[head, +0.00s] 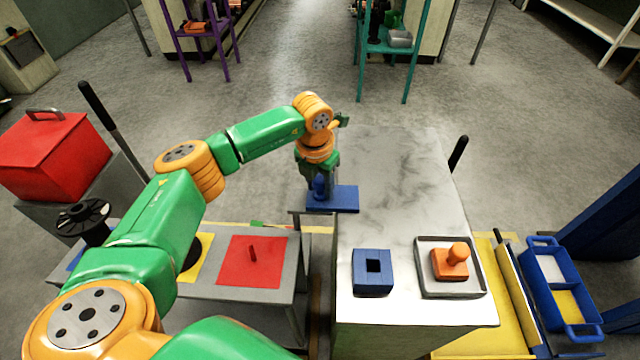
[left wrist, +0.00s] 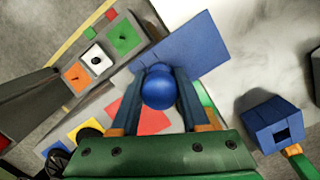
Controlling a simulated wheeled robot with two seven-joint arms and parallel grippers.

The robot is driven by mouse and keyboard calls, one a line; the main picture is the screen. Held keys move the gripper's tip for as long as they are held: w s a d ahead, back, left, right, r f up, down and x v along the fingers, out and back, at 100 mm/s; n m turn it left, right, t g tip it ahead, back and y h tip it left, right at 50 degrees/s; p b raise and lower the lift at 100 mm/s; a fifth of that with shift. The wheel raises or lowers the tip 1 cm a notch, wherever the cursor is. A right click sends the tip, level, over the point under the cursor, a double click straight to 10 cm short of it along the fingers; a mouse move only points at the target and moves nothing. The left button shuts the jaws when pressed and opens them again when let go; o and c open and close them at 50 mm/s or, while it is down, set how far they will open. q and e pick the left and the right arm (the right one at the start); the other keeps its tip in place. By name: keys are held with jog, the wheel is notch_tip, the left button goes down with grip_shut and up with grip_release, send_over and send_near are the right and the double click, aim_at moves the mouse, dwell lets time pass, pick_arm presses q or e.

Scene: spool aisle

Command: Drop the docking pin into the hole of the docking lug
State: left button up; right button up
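The docking pin (left wrist: 158,90), blue with a round ball head, sits between the fingers of my left gripper (left wrist: 158,97). The fingers are closed on both sides of the ball. In the head view my left gripper (head: 320,184) points down at the docking lug (head: 345,199), a flat blue plate at the left edge of the marbled table. The plate also shows in the left wrist view (left wrist: 205,50), behind the ball. The pin's shank and the lug's hole are hidden, so I cannot tell whether the pin is in the hole. My right gripper is not in view.
On the marbled table (head: 400,170) stand a blue block with a square hole (head: 372,284) and a tray (head: 430,290) holding an orange knobbed piece (head: 452,264). A lower grey table with a red mat (head: 268,272) is at left. A blue caddy (head: 545,242) is at right.

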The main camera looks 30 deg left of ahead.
pick_arm(q)
jog(key=o, duration=0.4)
jog(key=shift+r, duration=0.15)
jog(key=r, duration=0.4)
jog(key=s+r+b, duration=0.1)
jog(key=r, duration=0.2)
jog(key=shift+f, duration=0.15)
